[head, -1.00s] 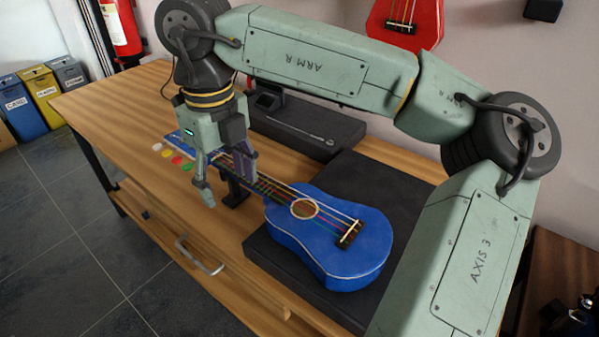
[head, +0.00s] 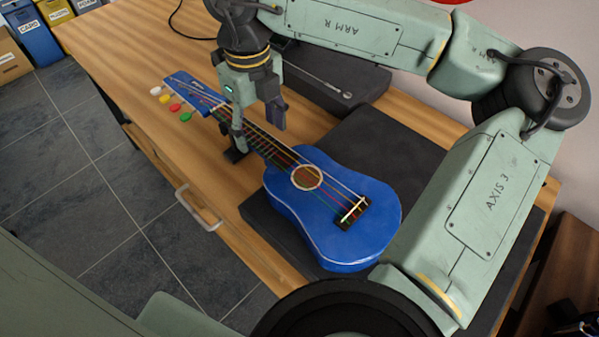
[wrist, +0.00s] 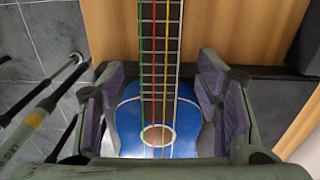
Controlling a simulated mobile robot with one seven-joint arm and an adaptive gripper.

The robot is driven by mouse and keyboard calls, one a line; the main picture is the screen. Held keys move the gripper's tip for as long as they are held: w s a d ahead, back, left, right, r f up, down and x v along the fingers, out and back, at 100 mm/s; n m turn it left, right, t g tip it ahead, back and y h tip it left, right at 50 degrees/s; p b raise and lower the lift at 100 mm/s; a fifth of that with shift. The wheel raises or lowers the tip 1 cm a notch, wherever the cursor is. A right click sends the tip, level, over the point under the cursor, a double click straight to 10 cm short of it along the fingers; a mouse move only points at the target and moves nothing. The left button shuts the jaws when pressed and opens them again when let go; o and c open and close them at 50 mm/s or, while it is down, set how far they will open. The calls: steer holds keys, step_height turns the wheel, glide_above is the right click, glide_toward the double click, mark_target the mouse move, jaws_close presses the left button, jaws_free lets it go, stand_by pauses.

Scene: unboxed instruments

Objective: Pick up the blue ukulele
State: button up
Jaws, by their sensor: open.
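The blue ukulele (head: 331,231) lies face up on the workbench, its body on a dark pad and its neck pointing to the upper left. Its headstock (head: 191,93) is blue, and the strings are coloured. My gripper (head: 259,139) is open, pointing down over the neck, with one finger on each side of it in the head view. In the wrist view the neck (wrist: 160,60) runs between the two open fingers (wrist: 160,115), and the blue body shows beyond them. I cannot tell whether either finger touches the neck.
A dark neck rest (head: 235,154) stands under the neck close to my gripper. A black case with a metal tool (head: 330,75) lies behind. Several coloured discs (head: 175,106) lie beside the headstock. The bench's left part (head: 125,45) is clear.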

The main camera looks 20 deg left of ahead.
mark_target(259, 138)
steer(key=shift+a+f+p, duration=0.15)
steer(key=shift+f+p, duration=0.15)
steer(key=shift+f, duration=0.75)
steer(key=shift+a+f+p, duration=0.1)
steer(key=shift+f+p, duration=0.2)
steer(key=shift+f, duration=0.75)
steer(key=shift+c, duration=0.3)
steer(key=c, duration=1.3)
steer(key=shift+o, duration=0.2)
steer(key=shift+r, duration=0.1)
